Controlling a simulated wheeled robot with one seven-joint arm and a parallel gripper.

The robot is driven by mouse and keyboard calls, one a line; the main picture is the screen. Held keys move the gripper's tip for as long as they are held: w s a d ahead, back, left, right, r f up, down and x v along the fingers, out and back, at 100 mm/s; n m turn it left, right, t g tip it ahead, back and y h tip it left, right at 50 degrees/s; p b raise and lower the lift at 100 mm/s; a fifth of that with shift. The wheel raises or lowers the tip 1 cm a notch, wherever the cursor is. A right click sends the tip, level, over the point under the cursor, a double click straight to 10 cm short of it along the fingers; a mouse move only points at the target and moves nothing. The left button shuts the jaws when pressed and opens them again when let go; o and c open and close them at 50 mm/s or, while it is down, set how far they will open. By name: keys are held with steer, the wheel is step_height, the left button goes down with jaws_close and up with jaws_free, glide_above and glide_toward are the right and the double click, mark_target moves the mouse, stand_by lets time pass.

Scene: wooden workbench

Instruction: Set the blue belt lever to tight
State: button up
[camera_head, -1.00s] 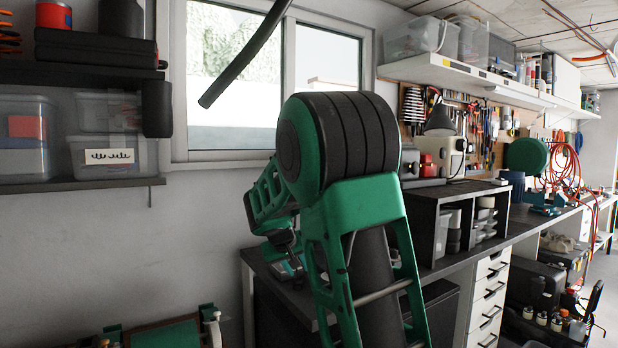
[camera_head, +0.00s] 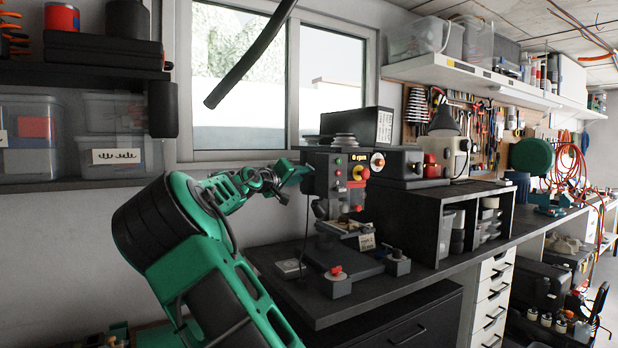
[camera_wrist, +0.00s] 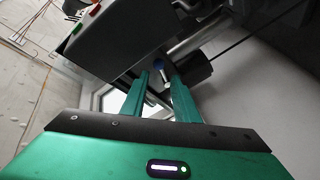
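The drill press (camera_head: 325,180) stands on the bench, with a dark head, a small display, a yellow and a red control and several buttons on its front. Contact cannot be told. In the head view my gripper (camera_head: 295,174) is at the left side of the drill press head, and the lever is hidden.
A red-knobbed box (camera_head: 337,285) and another small control box (camera_head: 397,263) stand on the bench front. A dark cylinder (camera_wrist: 193,67) sits close right of the fingers in the wrist view. A black shelf unit (camera_head: 455,220) stands right of the press. The window is behind.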

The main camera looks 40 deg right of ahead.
steer(key=x, duration=0.8)
steer(key=shift+s, duration=0.1)
jaws_close()
